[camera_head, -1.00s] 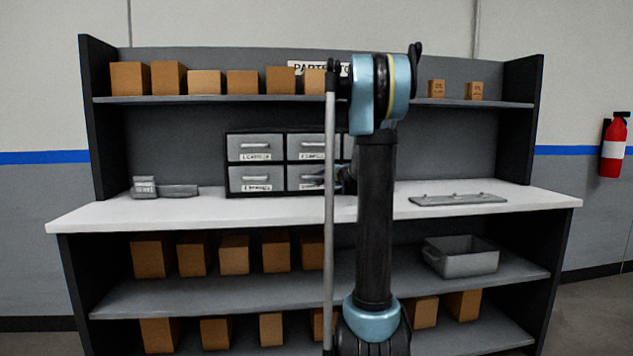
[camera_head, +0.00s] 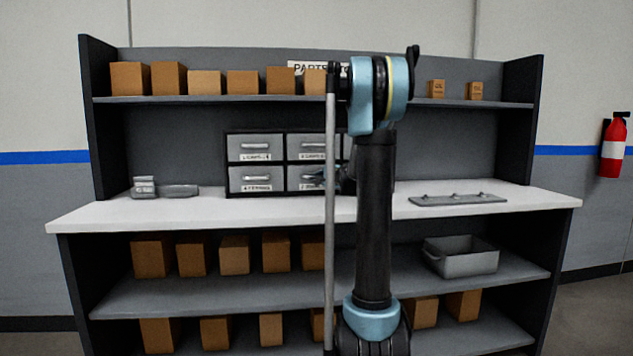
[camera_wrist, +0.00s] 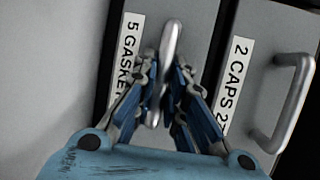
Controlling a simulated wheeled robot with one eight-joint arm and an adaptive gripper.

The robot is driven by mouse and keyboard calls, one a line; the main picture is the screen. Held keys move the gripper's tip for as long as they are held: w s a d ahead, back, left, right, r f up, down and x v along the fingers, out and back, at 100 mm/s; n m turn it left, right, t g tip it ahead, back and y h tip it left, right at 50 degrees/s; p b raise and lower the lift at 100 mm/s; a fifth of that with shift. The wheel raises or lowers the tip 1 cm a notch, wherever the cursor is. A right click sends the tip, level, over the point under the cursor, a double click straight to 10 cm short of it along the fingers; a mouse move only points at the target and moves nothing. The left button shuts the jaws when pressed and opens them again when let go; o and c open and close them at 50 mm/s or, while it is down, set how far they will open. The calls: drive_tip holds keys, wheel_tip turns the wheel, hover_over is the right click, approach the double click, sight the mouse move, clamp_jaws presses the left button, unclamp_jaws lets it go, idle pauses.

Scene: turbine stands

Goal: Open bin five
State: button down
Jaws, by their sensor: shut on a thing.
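Bin five (camera_wrist: 196,38) is a grey drawer with the label "5 GASKET…", partly covered, in the wrist view. Its metal bar handle (camera_wrist: 173,38) lies between my fingers. My gripper (camera_wrist: 164,72) is shut on this handle. In the head view, bin five (camera_head: 299,172) is the lower middle drawer of the dark cabinet (camera_head: 255,197), and my arm hides part of it. The drawer front looks about level with its neighbours; a small gap cannot be told.
Grey parts (camera_head: 177,191) lie left of the cabinet and a flat grey plate (camera_head: 458,199) lies right on the white worktop (camera_head: 100,212). Cardboard boxes fill the shelves.

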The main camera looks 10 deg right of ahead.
drive_tip(key=s, duration=1.6)
drive_tip(key=shift+s+f, duration=0.1)
drive_tip(key=shift+s, duration=0.25)
drive_tip(key=c, duration=1.9)
unclamp_jaws()
drive_tip(key=shift+w, duration=0.1)
drive_tip(key=v, duration=1.2)
